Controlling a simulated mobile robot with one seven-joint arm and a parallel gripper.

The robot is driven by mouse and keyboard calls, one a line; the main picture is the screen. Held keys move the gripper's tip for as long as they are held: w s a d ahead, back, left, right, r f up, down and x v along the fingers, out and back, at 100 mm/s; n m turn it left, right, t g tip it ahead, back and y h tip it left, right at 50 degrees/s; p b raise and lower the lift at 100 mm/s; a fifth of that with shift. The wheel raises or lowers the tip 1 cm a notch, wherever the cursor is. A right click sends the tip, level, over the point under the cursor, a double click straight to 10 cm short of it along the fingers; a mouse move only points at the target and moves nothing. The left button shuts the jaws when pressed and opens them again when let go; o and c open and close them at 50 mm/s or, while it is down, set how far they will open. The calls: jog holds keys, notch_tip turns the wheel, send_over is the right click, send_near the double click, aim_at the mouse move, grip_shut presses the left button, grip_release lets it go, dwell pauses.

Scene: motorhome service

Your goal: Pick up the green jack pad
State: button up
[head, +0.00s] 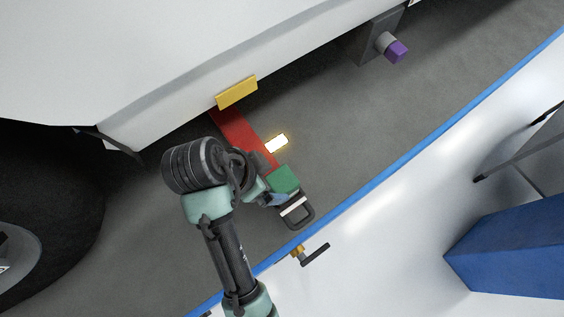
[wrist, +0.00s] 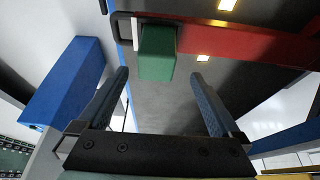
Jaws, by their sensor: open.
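The green jack pad (head: 285,179) is a small block at the near end of the red bar (head: 238,133), next to a black loop handle (head: 301,215). In the wrist view the pad (wrist: 157,53) lies ahead of the fingertips, roughly midway between them. My gripper (head: 275,197) is beside the pad in the head view, and partly hidden by my own wrist. In the wrist view my gripper (wrist: 160,78) is open, with nothing between its two fingers. I see no clear contact with the pad.
The white motorhome body (head: 100,60) overhangs the dark floor strip (head: 340,120). A yellow block (head: 237,93) sits at its lower edge. A purple-ended fitting (head: 396,50), a glowing light patch (head: 277,143) and a blue box (head: 515,245) stand apart. A black T-handle (head: 315,254) lies near the blue edge.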

aim_at(277, 181)
jog(key=p+x, duration=0.1)
jog(key=x, duration=0.3)
jog(key=shift+d+f, duration=0.1)
jog(key=shift+f, duration=0.2)
jog(key=p+x, duration=0.1)
jog(key=x, duration=0.3)
jog(key=shift+d+f+p, duration=0.2)
jog(key=shift+d+p, duration=0.2)
jog(key=shift+d, duration=0.05)
jog(key=shift+w+f, duration=0.1)
jog(key=shift+f, duration=0.3)
jog(key=shift+r, duration=0.1)
jog(key=c, duration=1.6)
